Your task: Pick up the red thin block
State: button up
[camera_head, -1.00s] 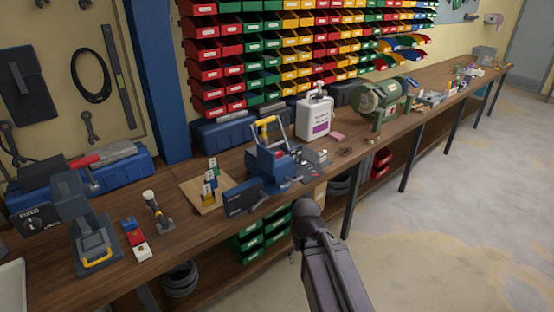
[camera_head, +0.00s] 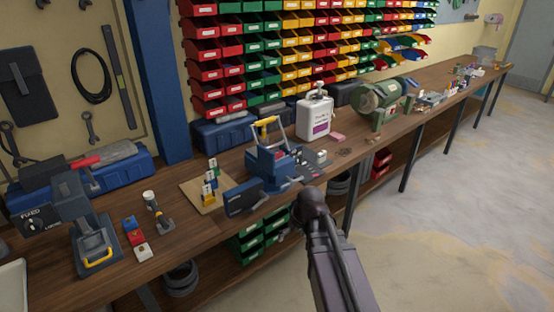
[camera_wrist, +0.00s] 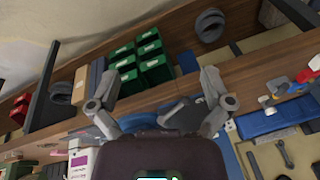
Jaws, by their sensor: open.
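A small red block (camera_head: 135,238) lies on the wooden bench in the head view. It sits in a short row with a white piece nearer the bench edge and another small coloured piece behind it. Small red pieces (camera_wrist: 314,63) also show at the right edge of the wrist view; I cannot tell which is the thin block. My gripper (camera_wrist: 157,100) is open with nothing between its fingers, and the red pieces are well to its right in the wrist view. In the head view my arm stands in front of the bench, and the gripper's fingers are not clear.
A blue toolbox-like machine (camera_head: 268,168) and white jug (camera_head: 314,116) stand farther right. Green bins (camera_head: 262,238) sit under the bench.

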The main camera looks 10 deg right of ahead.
jog(key=w+d+r+n+t+y, duration=0.1)
jog(key=w+r+t+y, duration=0.15)
jog(key=w, duration=0.55)
jog(key=w+d+r+n+t+y, duration=0.1)
jog(key=w+r+n+t, duration=0.15)
jog(key=w, duration=0.55)
jog(key=t+p, duration=0.1)
jog(key=t, duration=0.4)
send_near(279, 154)
jog(key=d+v, duration=0.1)
jog(key=v, duration=0.2)
jog(key=shift+w+a+y, duration=0.2)
jog(key=shift+a+y, duration=0.05)
jog(key=shift+y, duration=0.2)
jog(key=shift+w+a+f, duration=0.1)
jog(key=shift+b+x, duration=1.5)
jog(key=shift+x, duration=2.7)
jog(key=shift+f, duration=0.1)
jog(key=shift+b+x, duration=1)
jog(key=shift+x, duration=1.55)
jog(key=shift+f, duration=0.1)
